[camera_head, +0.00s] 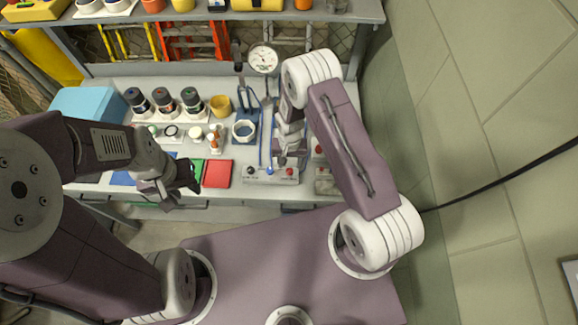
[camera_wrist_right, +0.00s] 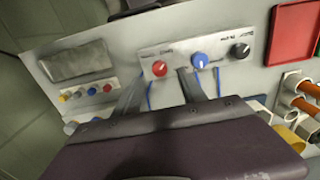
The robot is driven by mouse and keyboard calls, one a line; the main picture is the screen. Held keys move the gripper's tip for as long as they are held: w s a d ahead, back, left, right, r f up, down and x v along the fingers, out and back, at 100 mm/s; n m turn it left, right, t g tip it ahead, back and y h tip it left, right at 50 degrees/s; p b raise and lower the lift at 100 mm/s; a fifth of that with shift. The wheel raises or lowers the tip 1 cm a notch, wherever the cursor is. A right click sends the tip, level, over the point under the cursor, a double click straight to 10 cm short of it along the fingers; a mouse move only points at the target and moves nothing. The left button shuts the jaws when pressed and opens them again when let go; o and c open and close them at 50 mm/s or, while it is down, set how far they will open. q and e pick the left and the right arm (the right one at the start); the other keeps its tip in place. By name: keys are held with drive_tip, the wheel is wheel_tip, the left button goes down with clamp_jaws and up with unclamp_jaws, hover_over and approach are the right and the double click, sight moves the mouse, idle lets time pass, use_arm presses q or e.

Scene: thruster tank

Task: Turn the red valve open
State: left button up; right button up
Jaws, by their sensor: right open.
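A red round knob (camera_head: 289,171), the likely red valve, sits on a pale labelled control panel (camera_head: 262,181) at the bench's front edge. It also shows in the wrist view (camera_wrist_right: 159,68), beside a blue knob (camera_wrist_right: 200,60) and a black knob (camera_wrist_right: 240,50). My right gripper (camera_head: 291,157) is over the bench just behind the panel. In the wrist view its open fingers (camera_wrist_right: 160,88) point toward the panel, apart from the red knob, with nothing visible between them. My left gripper (camera_head: 182,184) appears open and empty near the bench's front edge.
A second panel (camera_wrist_right: 92,93) with small coloured knobs stands beside the main one. A red tray (camera_head: 217,174), several dark-lidded jars (camera_head: 164,100), a blue box (camera_head: 88,103) and a round gauge (camera_head: 263,58) are on or above the bench. Thin blue tubes run near the panel.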

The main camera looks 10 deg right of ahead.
sight(290, 170)
wheel_tip(290, 170, down, 4)
drive_tip(key=shift+f+p, duration=0.1)
drive_tip(key=shift+p, duration=0.5)
drive_tip(key=shift+s+f, duration=0.1)
drive_tip(key=shift+f, duration=0.4)
drive_tip(key=shift+c, duration=1)
clamp_jaws()
